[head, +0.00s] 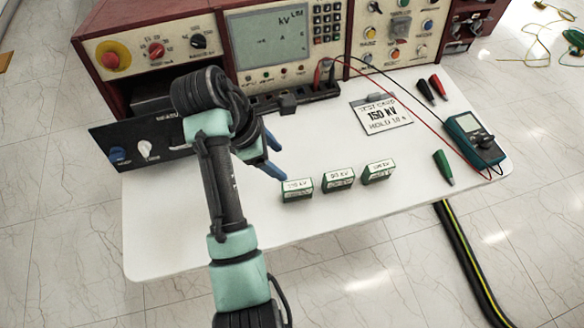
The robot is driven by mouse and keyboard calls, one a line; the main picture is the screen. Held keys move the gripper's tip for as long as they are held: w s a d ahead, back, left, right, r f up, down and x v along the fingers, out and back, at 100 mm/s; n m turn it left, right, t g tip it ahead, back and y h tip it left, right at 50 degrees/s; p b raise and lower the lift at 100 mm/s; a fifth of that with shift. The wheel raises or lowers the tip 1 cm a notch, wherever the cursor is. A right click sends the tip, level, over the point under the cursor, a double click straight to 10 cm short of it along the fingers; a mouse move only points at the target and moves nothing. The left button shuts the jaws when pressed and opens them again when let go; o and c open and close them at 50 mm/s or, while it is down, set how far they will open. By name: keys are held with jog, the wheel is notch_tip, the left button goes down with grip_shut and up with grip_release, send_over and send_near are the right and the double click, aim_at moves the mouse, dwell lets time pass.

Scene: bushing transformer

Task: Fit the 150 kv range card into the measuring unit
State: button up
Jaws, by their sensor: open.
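Three small green and white range cards stand in a row on the white table: a left one (297,189), a middle one (338,179) and a right one (378,172). Their printed labels are too small to read surely, so I cannot tell which is the 150 kV card. The measuring unit (168,146) has a black front panel with a blue knob and a white knob at the table's left. My arm hides part of it, and I cannot see its card opening clearly. My gripper (280,161) is open and empty, above the table just behind and left of the left card.
Red, black and green clips and a teal multimeter (472,138) with cables lie at the right. A red console (280,40) stands along the back. The table's front strip (200,245) is clear.

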jog(key=r, duration=0.1)
jog(key=b, duration=0.2)
send_over(297, 185)
jog(key=a, duration=0.2)
jog(key=shift+g, duration=0.4)
notch_tip(297, 185, down, 6)
jog(key=shift+s+f, duration=0.15)
jog(key=shift+f, duration=0.05)
jog(key=shift+s+x, duration=0.15)
jog(key=shift+x, duration=1.45)
jog(key=shift+s+x, duration=0.1)
jog(key=shift+x, duration=1.45)
jog(key=shift+w+a, duration=0.1)
jog(key=shift+w, duration=0.05)
grip_shut()
